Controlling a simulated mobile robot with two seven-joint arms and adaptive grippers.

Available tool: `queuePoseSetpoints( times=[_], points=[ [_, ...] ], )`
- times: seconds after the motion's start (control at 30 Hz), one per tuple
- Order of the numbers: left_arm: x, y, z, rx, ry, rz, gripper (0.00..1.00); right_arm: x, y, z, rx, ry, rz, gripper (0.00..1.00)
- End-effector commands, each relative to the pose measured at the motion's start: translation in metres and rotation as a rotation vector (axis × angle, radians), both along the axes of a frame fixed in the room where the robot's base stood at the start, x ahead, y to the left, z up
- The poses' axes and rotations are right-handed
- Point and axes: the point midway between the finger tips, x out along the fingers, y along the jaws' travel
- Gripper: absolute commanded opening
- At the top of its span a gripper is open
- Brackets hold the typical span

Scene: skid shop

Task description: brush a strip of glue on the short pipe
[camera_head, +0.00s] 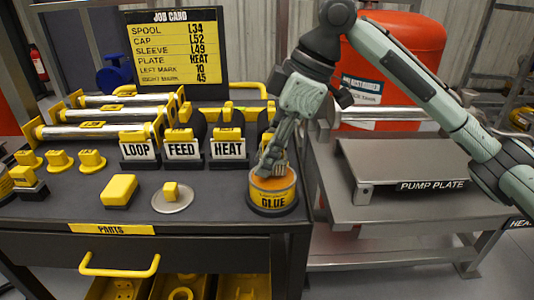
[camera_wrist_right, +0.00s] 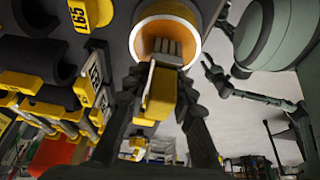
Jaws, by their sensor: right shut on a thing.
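My right gripper (camera_head: 268,165) is shut on a brush and points down into the glue pot (camera_head: 272,203). In the right wrist view the brush (camera_wrist_right: 160,92) has a yellow handle between the fingers. Its pale bristles (camera_wrist_right: 166,46) are inside the mouth of the glue pot (camera_wrist_right: 140,38); their tips are hard to make out. Several silver pipes with yellow ends lie on the bench at left, the front one (camera_head: 90,131) nearest. I cannot tell which is the short pipe. My left gripper (camera_wrist_right: 214,76) shows small in the right wrist view, seemingly open and empty.
The job card (camera_head: 173,47) stands behind. The pump plate (camera_head: 400,165) is on the steel table at right.

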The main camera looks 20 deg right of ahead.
Motion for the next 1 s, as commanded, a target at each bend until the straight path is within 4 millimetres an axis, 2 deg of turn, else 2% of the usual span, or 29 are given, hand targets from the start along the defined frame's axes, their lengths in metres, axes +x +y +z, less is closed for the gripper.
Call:
queuePoseSetpoints(
  times=[1.0],
  points=[
    [-0.0008,0.0003,-0.0024,0.000,0.002,0.000,0.40,0.0001,-0.0001,-0.0099,0.000,0.000,0.000,0.01]
  ],
)
